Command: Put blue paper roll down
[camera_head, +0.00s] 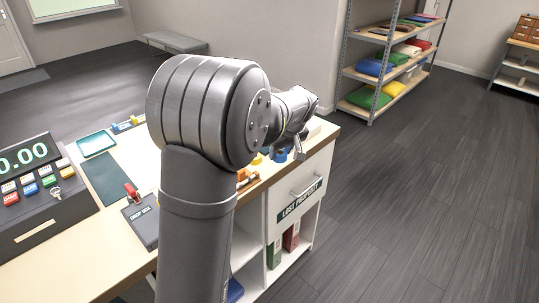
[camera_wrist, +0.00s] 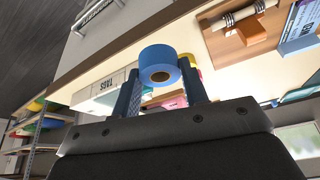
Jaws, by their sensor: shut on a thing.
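The blue paper roll (camera_wrist: 160,60) is between the two fingers of my gripper (camera_wrist: 160,82) in the wrist view, its round end with the core hole facing the camera. My gripper is shut on it. A bit of blue (camera_head: 280,155) shows beside the fingers there. I cannot tell whether the roll touches the counter top.
In the wrist view a white box labelled TAGS (camera_wrist: 103,90) is left of the roll, and a wooden tray (camera_wrist: 228,42) lies to the right. The counter's edge and a LOST PROPERTY drawer (camera_head: 300,200) are close.

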